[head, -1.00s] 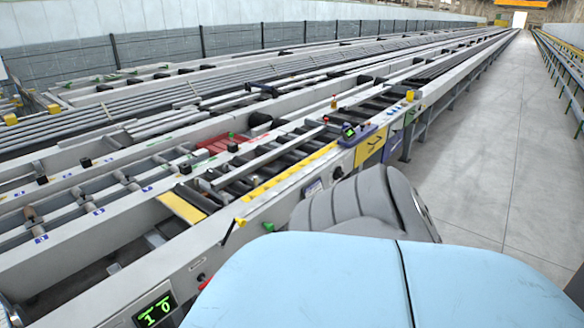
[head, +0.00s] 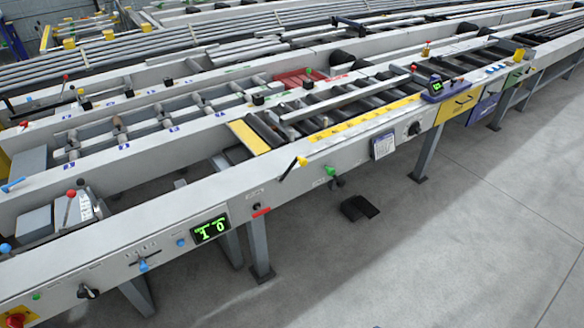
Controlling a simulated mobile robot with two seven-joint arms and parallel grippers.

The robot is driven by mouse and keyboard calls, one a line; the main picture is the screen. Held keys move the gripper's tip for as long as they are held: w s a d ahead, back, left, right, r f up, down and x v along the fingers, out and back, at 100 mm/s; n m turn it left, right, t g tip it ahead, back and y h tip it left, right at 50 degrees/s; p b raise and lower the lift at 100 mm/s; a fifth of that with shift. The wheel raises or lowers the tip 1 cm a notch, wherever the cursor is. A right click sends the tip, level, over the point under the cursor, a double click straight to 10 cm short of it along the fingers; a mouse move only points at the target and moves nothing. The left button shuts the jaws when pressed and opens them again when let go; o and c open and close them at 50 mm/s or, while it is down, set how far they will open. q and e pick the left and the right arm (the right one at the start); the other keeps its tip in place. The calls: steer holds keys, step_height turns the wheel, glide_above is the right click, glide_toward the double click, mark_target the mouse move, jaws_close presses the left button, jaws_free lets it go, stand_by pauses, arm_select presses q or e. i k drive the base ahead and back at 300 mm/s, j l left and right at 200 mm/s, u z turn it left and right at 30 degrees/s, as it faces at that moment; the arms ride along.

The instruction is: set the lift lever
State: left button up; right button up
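No readable label tells which control is the lift lever. A lever with a black arm and yellow knob (head: 301,161) leans up to the right on the front rail. A small blue-handled lever (head: 143,265) sits on the front rail, lower left. A red-handled switch (head: 261,211) and a green knob (head: 330,171) are also on the front rail. Neither of my grippers is in view.
A green display (head: 209,229) reads 1 0 on the long white front rail (head: 230,195). A black foot pedal (head: 360,208) lies on the floor. The grey floor (head: 440,250) in front is otherwise clear. Table legs stand under the rail.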

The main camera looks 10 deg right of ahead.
mark_target(341, 184)
steer(key=z, duration=0.6)
steer(key=i+l+u, duration=0.15)
steer(key=i+l, duration=0.15)
steer(key=i+l+u, duration=0.1)
steer(key=i+l, duration=0.2)
steer(key=l, duration=0.2)
steer(key=i+l+u, duration=0.15)
steer(key=l, duration=0.3)
steer(key=i+l+u, duration=0.1)
steer(key=i+l, duration=0.25)
steer(key=l, duration=0.15)
steer(key=i+l+u, duration=0.15)
steer(key=l, duration=0.35)
steer(key=i+l+u, duration=0.1)
steer(key=i+l, duration=0.2)
steer(key=l, duration=0.25)
steer(key=i+l+u, duration=0.15)
steer(key=l, duration=0.4)
steer(key=i+l+u, duration=0.1)
steer(key=l, duration=0.45)
steer(key=i, duration=0.1)
